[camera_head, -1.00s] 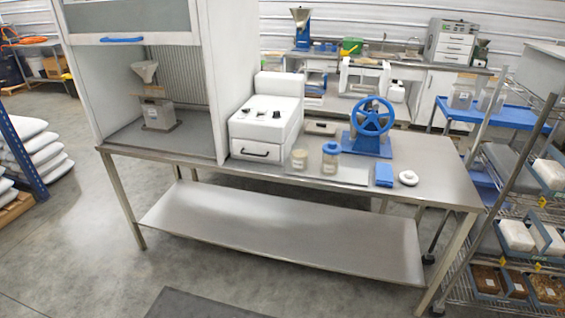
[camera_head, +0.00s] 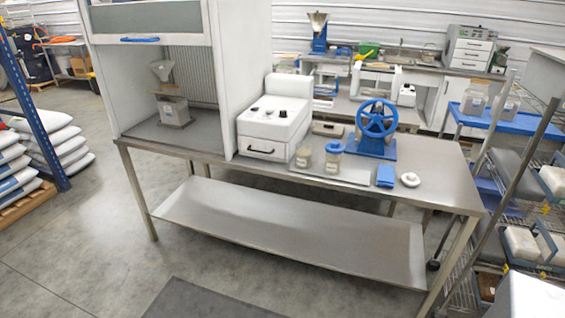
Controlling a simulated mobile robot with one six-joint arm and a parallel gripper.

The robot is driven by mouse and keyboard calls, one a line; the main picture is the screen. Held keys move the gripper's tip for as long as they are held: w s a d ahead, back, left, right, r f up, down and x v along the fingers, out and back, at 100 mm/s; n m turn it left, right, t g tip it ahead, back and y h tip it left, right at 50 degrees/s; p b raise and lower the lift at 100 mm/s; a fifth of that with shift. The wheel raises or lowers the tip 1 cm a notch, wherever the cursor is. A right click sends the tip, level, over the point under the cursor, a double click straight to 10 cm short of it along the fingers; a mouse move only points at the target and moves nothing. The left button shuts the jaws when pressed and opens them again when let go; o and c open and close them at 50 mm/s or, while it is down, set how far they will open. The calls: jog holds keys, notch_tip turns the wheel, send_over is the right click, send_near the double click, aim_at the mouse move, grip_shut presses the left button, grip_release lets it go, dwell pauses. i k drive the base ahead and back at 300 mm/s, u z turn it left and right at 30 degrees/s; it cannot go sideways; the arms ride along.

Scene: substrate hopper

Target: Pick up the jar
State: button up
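Two jars stand upright side by side on a flat metal tray (camera_head: 352,178) near the front of the steel bench (camera_head: 435,188). One jar (camera_head: 332,164) is clear with a blue lid and pale contents. The other, a smaller jar (camera_head: 304,157), has a beige top and stands to its left. The task does not say which jar is meant. My gripper is not in view, and nothing holds either jar.
A white machine (camera_head: 270,125) stands left of the jars. A blue handwheel device (camera_head: 375,130) is behind right. A blue block (camera_head: 385,176) and a white disc (camera_head: 410,180) lie to the right.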

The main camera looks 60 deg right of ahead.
aim_at(304, 155)
jog(key=u, duration=0.4)
jog(key=i, duration=1.55)
jog(key=z, duration=3.85)
jog(key=i, duration=0.1)
jog(key=u, duration=2.15)
